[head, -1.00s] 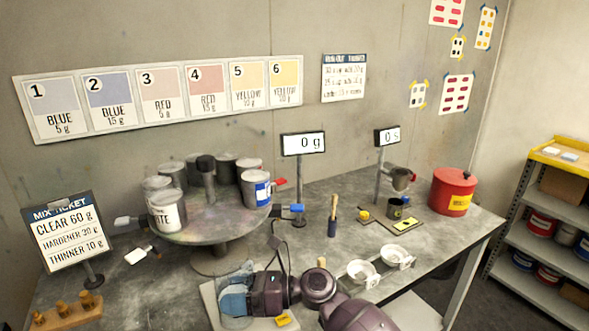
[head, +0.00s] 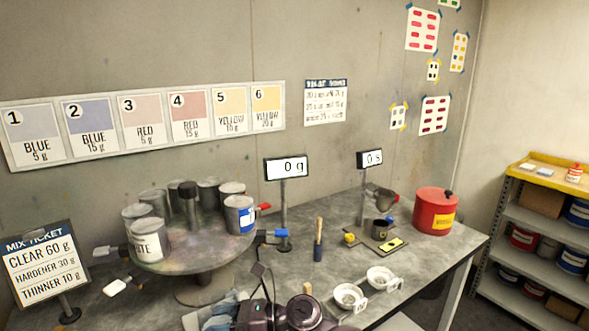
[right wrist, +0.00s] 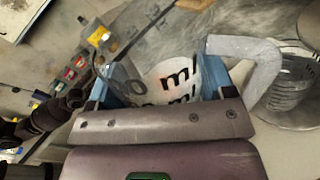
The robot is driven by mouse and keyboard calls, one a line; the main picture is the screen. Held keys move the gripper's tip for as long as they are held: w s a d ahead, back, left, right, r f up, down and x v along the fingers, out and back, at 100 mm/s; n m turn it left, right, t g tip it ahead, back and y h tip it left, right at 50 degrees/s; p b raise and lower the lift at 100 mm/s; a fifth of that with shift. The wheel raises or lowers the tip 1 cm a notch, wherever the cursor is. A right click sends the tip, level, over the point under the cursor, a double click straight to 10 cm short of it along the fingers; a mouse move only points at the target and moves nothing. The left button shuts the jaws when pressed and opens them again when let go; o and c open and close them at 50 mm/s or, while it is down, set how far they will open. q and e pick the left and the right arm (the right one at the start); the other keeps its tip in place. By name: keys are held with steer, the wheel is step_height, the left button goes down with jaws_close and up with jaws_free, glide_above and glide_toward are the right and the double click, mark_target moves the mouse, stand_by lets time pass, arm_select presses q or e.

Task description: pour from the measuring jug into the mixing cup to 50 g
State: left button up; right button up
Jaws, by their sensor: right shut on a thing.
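My right gripper (head: 222,316) is at the bottom edge of the head view, partly cut off. In the right wrist view its blue fingers (right wrist: 103,90) are shut on the clear measuring jug (right wrist: 172,78), which has black "ml" print on a white patch and a pale handle. A clear, ridged round vessel (right wrist: 290,95) stands to the right of the jug there; I cannot tell whether it is the mixing cup. The scale display (head: 286,167) reads 0 g. My left gripper is not in view.
A round turntable (head: 190,250) with several paint cans stands left of the display. Two white strainers (head: 350,295) lie on the bench right of my arm. A timer display (head: 370,159), a dark cup (head: 382,228) and a red canister (head: 436,211) are farther back.

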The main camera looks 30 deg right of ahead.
steer(key=shift+w, duration=0.15)
steer(key=shift+w+d+f+m+p, duration=0.25)
steer(key=shift+w+f+m+p, duration=0.15)
steer(key=shift+w, duration=0.3)
steer(key=shift+w+d+f+m+p, duration=0.25)
steer(key=shift+w+m, duration=0.15)
steer(key=shift+w, duration=0.25)
steer(key=shift+w+d+m+g, duration=0.1)
steer(key=shift+w+m+g, duration=0.2)
steer(key=shift+m, duration=0.5)
stand_by(0.4)
steer(key=shift+w+d+f+m, duration=0.1)
steer(key=shift+w+m, duration=0.2)
steer(key=shift+m, duration=0.5)
steer(key=shift+m, duration=0.8)
